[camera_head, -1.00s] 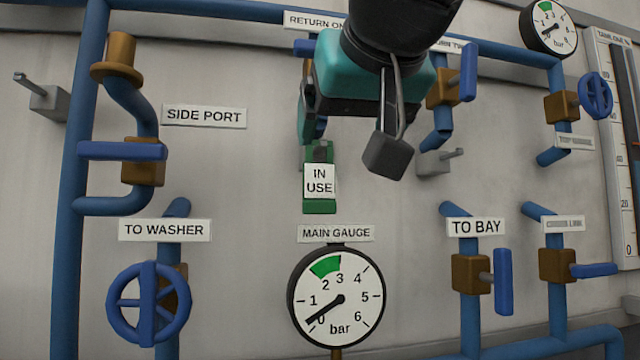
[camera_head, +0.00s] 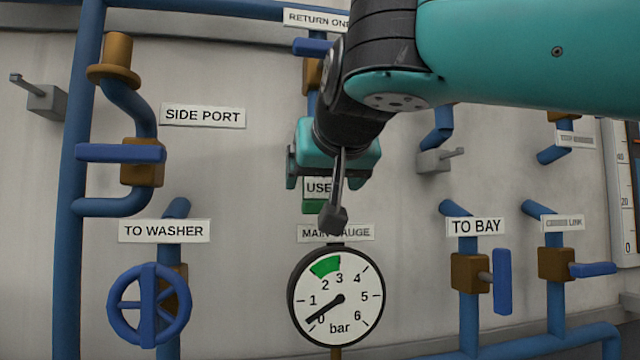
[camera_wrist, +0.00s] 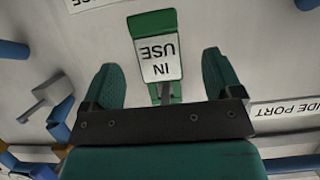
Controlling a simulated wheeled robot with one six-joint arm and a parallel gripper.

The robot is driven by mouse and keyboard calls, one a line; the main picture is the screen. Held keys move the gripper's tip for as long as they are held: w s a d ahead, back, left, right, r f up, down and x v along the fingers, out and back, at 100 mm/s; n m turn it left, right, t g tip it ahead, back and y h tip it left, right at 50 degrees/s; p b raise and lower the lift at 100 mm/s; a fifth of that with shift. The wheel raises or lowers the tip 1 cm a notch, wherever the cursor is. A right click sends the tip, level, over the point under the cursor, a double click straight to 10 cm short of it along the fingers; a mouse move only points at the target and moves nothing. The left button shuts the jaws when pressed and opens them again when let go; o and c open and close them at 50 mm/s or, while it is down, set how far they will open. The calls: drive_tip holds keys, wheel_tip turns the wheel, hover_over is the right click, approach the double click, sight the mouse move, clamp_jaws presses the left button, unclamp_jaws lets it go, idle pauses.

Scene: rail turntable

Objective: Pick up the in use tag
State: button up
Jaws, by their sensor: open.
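The in use tag (camera_head: 314,206) is a green plate with a white label. It hangs on the wall above the main gauge, and in the head view my gripper (camera_head: 333,172) covers its upper part. In the wrist view the tag (camera_wrist: 160,60) appears upside down, ahead of and between my two green fingers (camera_wrist: 160,82). The fingers are spread, with clear space on both sides of the tag, and nothing is held.
The main gauge (camera_head: 336,298) is just below the tag. A grey peg (camera_head: 440,160) sticks out to the right, and another (camera_head: 40,98) at the far left. Blue pipes with valves (camera_head: 148,303) stand on both sides. Bare wall lies left of the tag.

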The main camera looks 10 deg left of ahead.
sight(320, 180)
drive_tip(key=p+x, duration=0.1)
drive_tip(key=x, duration=0.3)
drive_tip(key=shift+w+d, duration=0.1)
drive_tip(key=shift+d, duration=0.05)
drive_tip(key=c, duration=1)
drive_tip(key=shift+r, duration=0.8)
drive_tip(key=s+d+b, duration=0.2)
drive_tip(key=s, duration=0.6)
drive_tip(key=s+d+b, duration=0.3)
drive_tip(key=s, duration=0.6)
drive_tip(key=shift+d, duration=0.3)
drive_tip(key=shift+s+r, duration=0.1)
drive_tip(key=shift+r, duration=0.25)
